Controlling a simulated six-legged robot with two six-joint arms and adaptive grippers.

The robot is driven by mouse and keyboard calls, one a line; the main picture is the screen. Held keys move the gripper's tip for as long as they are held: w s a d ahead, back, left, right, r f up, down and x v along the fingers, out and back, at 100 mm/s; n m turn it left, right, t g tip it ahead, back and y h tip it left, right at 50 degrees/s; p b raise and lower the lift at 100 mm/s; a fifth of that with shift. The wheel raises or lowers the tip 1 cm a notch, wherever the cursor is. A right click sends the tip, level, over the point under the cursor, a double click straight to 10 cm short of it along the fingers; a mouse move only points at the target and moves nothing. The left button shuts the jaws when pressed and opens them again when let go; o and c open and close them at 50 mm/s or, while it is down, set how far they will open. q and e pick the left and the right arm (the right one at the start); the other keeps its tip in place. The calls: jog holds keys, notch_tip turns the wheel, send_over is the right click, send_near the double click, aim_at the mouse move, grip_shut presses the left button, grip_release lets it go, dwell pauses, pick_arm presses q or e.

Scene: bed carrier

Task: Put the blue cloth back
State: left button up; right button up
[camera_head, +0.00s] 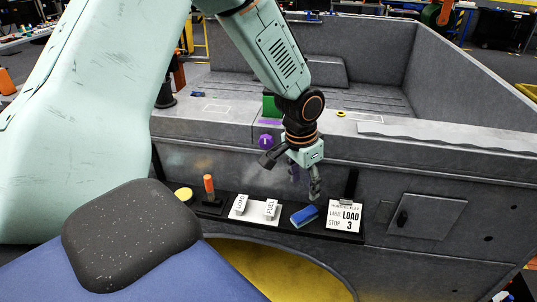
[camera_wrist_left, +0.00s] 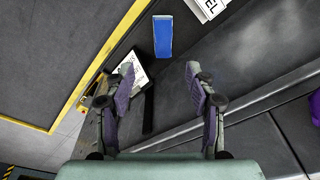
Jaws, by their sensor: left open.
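The blue cloth (camera_head: 304,216) is a small folded blue block lying on a narrow black shelf (camera_head: 320,232) on the side of the grey carrier. It also shows in the left wrist view (camera_wrist_left: 163,37), at the top middle, beyond my fingertips. My left gripper (camera_head: 292,178) hangs above the shelf, with its fingers spread and nothing between them. In the wrist view the open left gripper (camera_wrist_left: 160,72) has the cloth ahead of its gap and apart from both fingers. My right gripper is in neither view.
Left of the cloth are a white labelled panel (camera_head: 240,208) and an orange-handled lever (camera_head: 209,186). A purple knob (camera_head: 265,141) and green block (camera_head: 269,106) sit near the ledge. The carrier's bed (camera_head: 375,98) behind is mostly clear.

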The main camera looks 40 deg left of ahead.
pick_arm(q)
jog(key=s+d+f+n+g+h, duration=0.1)
jog(key=s+d+f, duration=0.3)
jog(key=s+f, duration=0.4)
jog(key=s+d+f+n, duration=0.1)
jog(key=s+d+f, duration=0.4)
jog(key=s+f, duration=0.3)
jog(key=s+f+n+y, duration=0.1)
jog(key=s+f, duration=0.2)
jog(key=s, duration=1)
jog(key=shift+s+a+g, duration=0.2)
jog(key=shift+s+g, duration=0.2)
jog(key=shift+f, duration=0.1)
